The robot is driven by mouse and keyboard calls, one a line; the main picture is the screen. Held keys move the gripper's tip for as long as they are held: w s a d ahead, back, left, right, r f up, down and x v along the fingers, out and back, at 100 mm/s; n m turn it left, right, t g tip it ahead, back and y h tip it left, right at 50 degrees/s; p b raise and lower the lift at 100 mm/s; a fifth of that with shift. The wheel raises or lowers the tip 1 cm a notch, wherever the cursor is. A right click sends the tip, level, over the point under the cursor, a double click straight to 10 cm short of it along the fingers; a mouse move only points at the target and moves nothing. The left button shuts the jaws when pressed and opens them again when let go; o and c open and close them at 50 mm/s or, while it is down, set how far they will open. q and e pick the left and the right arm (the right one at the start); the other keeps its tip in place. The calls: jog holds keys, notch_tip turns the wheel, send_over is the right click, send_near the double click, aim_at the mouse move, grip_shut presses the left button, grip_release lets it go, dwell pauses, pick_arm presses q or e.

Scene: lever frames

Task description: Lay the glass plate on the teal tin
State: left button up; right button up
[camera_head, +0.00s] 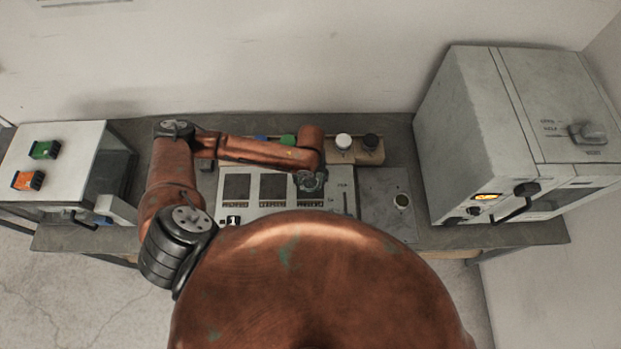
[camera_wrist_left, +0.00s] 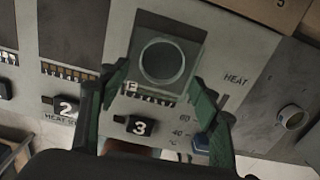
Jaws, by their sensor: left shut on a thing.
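My left gripper (camera_head: 310,182) is over the rightmost of three dark squares on the grey panel. In the left wrist view its two green fingers (camera_wrist_left: 160,85) stand apart, on either side of a greenish, see-through plate, which I take for the glass plate (camera_wrist_left: 183,84); its edges are hard to tell from the dark square behind. A round, grey-green shape with a pale rim, likely the teal tin (camera_wrist_left: 162,62), shows between and beyond the fingertips. Whether plate and tin touch I cannot tell. My right gripper is out of view.
The grey panel (camera_head: 236,206) has switches along its front. A wooden rack (camera_head: 368,156) with white and black knobs stands behind it. A white box (camera_head: 65,160) stands left.

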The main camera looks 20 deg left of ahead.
pick_arm(q)
jog(key=shift+f, duration=0.3)
dwell(0.7)
jog(key=shift+f+p, duration=0.1)
jog(key=shift+p, duration=0.45)
jog(key=o, duration=1.4)
jog(key=shift+c, duration=0.2)
notch_tip(320, 180, up, 7)
jog(key=p, duration=0.7)
jog(key=shift+p, duration=0.3)
